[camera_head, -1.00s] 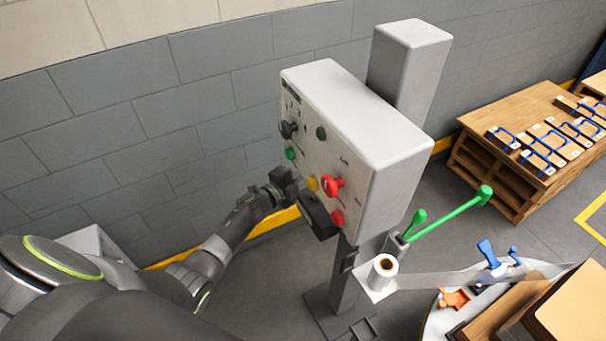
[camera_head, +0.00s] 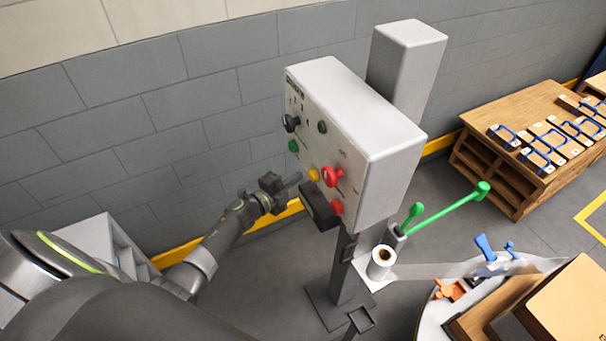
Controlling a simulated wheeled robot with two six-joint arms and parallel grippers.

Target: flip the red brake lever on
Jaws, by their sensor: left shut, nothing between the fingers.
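A red lever-like knob (camera_head: 332,176) sits on the front face of the grey control box (camera_head: 372,135), right of a small yellow button (camera_head: 313,174). I take it for the red brake lever, but its on or off position is not clear. A round red button (camera_head: 336,207) is below it. My left gripper (camera_head: 292,181) is shut and empty. It points at the panel, left of the yellow button and the red knob. I cannot tell whether it touches the panel. My right gripper is not in view.
A black knob (camera_head: 291,123) and green buttons (camera_head: 293,146) are also on the panel. A black box (camera_head: 318,209) juts out below it. Green levers (camera_head: 450,210) and a white roll (camera_head: 382,262) stand to the right. A pallet (camera_head: 500,170) is further right.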

